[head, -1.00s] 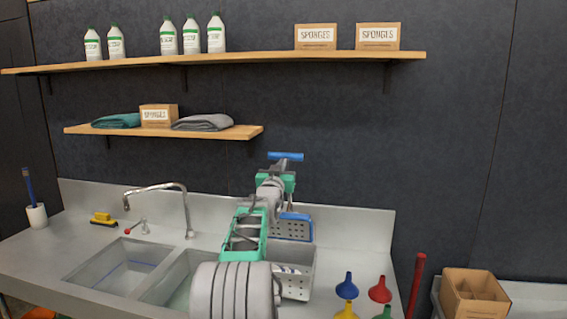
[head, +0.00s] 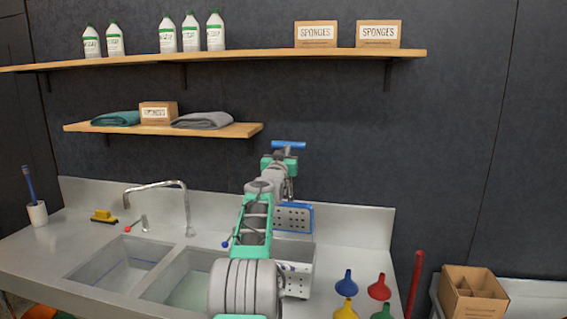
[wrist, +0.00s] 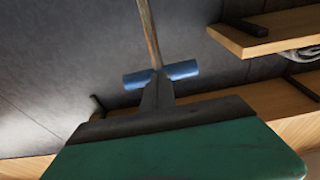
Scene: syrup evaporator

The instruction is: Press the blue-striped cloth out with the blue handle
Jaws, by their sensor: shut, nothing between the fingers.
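The blue handle (head: 288,145) is a crossbar, upright of the counter and above the sink area in the head view. In the wrist view the handle (wrist: 160,73) lies across a metal rod, right at the tips of my gripper (wrist: 156,82). My gripper is shut and empty; whether it touches the bar I cannot tell. In the head view my arm hides most of the press. A blue-edged perforated plate (head: 293,217) shows behind my arm, above a perforated metal basket (head: 300,282). A small pale patch of the blue-striped cloth (head: 288,266) may show in the basket.
Two sink basins (head: 125,262) and a faucet (head: 157,187) are left of my arm. Colored funnels (head: 347,284) and a red upright rod (head: 415,285) stand to the right. A wall shelf (head: 190,129) hangs behind, left of the handle.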

